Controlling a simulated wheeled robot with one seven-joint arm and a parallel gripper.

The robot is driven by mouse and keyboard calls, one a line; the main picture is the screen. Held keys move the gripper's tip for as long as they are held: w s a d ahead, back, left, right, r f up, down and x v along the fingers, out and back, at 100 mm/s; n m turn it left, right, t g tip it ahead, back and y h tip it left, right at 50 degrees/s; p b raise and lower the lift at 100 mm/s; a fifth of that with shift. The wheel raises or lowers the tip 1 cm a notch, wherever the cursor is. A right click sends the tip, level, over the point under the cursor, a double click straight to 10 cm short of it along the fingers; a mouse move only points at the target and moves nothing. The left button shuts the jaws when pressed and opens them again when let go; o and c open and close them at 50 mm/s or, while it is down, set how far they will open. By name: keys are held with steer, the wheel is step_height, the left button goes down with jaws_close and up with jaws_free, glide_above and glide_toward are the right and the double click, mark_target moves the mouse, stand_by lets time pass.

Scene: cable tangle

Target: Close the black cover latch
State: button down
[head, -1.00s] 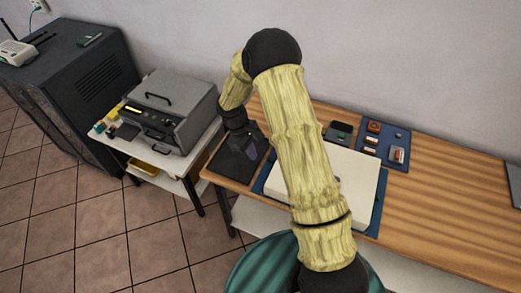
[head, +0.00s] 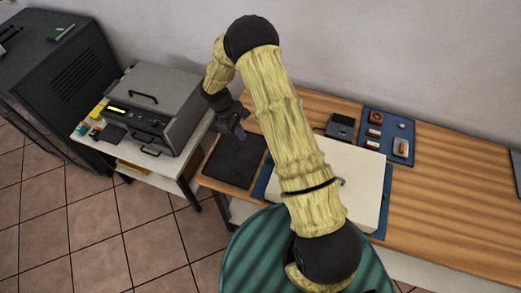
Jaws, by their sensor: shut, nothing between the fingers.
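A white box or panel (head: 352,172) lies on a blue mat (head: 383,218) on the wooden table, partly hidden behind my arm. A small dark hook-like part (head: 341,182) shows on its top beside my arm; I cannot tell whether it is the black cover latch, or whether it is open or closed. My gripper (head: 240,132) is shut and empty. It hangs near the far edge of a black mat (head: 234,161), left of the white panel and apart from it.
A blue tray (head: 402,127) with several small parts and a small dark device (head: 340,126) are behind the panel. A grey case (head: 152,105) stands on a white side table at left. The table's right side (head: 455,200) is clear.

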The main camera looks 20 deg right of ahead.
steer(key=s, duration=0.1)
steer(key=p, duration=0.4)
glide_toward(265, 161)
steer(key=f, duration=0.1)
steer(key=a+f, duration=0.1)
steer(key=f, duration=0.1)
steer(key=w+f, duration=0.1)
steer(key=f, duration=0.1)
steer(key=shift+a+f, duration=0.2)
steer(key=s+d+p, duration=0.1)
steer(key=d+p, duration=0.1)
steer(key=shift+s+d+r, duration=0.1)
steer(key=shift+s+d, duration=0.25)
steer(key=shift+s, duration=0.05)
steer(key=shift+s+d+f, duration=0.25)
steer(key=shift+s+d, duration=0.05)
steer(key=shift+d, duration=0.05)
